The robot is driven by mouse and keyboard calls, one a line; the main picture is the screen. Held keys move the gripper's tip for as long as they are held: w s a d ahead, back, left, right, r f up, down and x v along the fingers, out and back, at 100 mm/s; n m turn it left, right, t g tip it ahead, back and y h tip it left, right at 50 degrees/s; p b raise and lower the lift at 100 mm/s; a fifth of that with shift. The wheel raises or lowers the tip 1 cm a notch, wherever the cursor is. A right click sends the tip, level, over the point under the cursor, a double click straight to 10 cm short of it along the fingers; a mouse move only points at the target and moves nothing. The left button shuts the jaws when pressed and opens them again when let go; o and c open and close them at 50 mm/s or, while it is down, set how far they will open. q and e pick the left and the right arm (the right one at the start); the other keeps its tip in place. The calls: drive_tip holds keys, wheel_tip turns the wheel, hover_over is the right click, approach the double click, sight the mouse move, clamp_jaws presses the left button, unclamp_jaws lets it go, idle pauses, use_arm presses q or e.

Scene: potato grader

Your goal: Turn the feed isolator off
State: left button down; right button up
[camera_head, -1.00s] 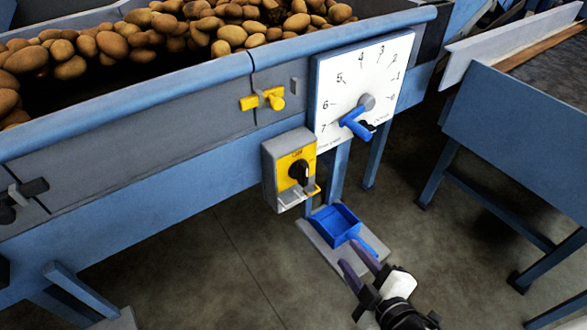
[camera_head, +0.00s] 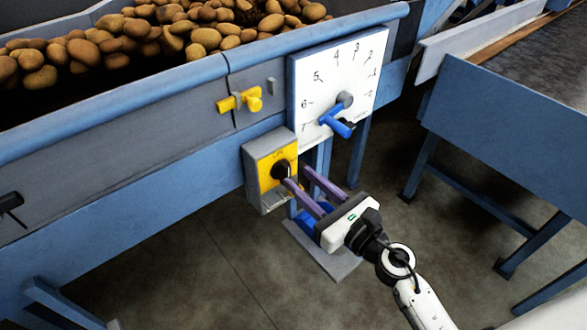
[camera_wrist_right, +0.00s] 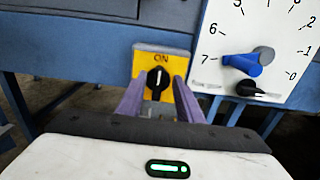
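The feed isolator is a grey box (camera_head: 256,156) with a yellow plate (camera_head: 268,171) and a black rotary knob (camera_head: 281,169), fixed to the hopper's blue frame. In the right wrist view, the plate reads ON above the knob (camera_wrist_right: 158,79), whose white mark points up. My right gripper (camera_head: 297,177) is open, its two purple fingers reaching toward the isolator. In the wrist view the fingers (camera_wrist_right: 160,88) stand apart to either side of the knob's lower part; I cannot tell if they touch it. My left gripper is not in view.
A white numbered dial (camera_head: 350,70) with a blue lever (camera_head: 336,122) is just right of the isolator. A yellow latch (camera_head: 240,100) is above it. A blue scoop (camera_head: 307,221) lies below on a grey plate, partly hidden by my gripper. Potatoes (camera_head: 200,38) fill the hopper.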

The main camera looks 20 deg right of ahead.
sight(289, 170)
drive_tip(key=x, duration=0.2)
drive_tip(key=shift+w+a, duration=0.1)
drive_tip(key=shift+w, duration=0.2)
drive_tip(key=shift+w+a, duration=0.25)
drive_tip(key=shift+w, duration=0.3)
clamp_jaws()
